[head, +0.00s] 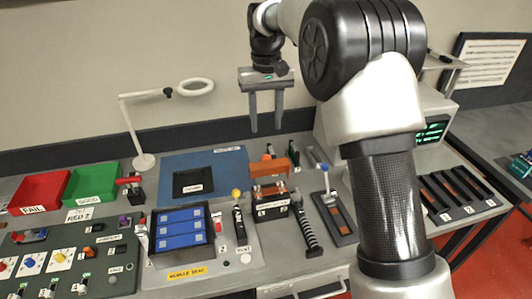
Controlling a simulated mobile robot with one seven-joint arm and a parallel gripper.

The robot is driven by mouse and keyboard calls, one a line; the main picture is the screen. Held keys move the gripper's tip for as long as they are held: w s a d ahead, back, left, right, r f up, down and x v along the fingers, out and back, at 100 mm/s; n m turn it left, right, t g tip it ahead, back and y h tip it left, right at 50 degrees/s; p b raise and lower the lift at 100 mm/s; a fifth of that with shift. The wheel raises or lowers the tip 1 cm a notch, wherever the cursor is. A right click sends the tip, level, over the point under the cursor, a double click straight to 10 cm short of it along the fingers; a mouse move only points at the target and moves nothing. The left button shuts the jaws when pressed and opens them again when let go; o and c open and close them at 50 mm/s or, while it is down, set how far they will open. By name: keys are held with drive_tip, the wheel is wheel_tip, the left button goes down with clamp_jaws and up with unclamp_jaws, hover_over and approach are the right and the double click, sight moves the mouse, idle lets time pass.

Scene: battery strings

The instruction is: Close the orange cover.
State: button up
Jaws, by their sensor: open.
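The orange cover (267,169) is in the middle of the bench in the head view. It appears raised at the back of a small black box (271,208), and dark parts with some red show on top of the box below it. The hinge is too small to make out. My gripper (266,130) points down, open and empty, above and behind the cover in the picture. Its two fingers are apart and do not appear to touch anything.
A yellow-knobbed lever (237,194) and a blue-celled tray (181,227) stand left of the box. A ribbed black part (306,232) and a slotted holder (336,217) are right. Red (40,190) and green (92,184) bins and a white lamp (143,160) are further left.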

sight(268, 168)
wheel_tip(268, 168, down, 12)
drive_tip(key=shift+r, duration=0.15)
drive_tip(key=shift+c, duration=0.5)
clamp_jaws()
